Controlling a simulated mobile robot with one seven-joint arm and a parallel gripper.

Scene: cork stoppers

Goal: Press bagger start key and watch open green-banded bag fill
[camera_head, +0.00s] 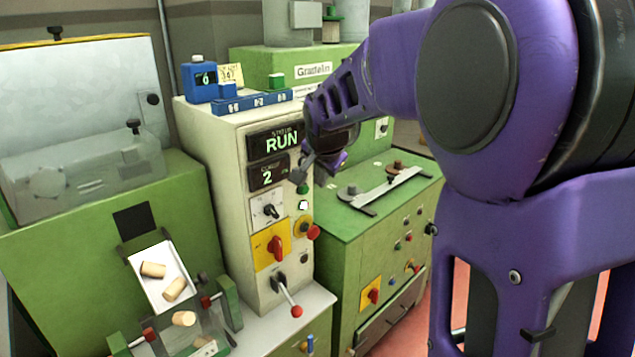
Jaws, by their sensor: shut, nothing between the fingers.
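My gripper (303,168) is shut and empty in front of the cream control cabinet (230,170), its tip close above a green key (302,189). I cannot tell whether it touches the key. The status display (275,142) reads RUN, and the count display (268,174) below it reads 2. Two corks lie on the white chute (163,268), one higher (152,270) and one lower (173,289). A third cork (184,318) is just below the chute's mouth. What looks like the clear bag (178,340) is under it, cut off by the frame's bottom; its band is unclear.
A red-knobbed lever (291,297) and red switches (276,247) stick out from the cabinet front. A green bench (390,200) stands to the right. My purple arm covers the right side.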

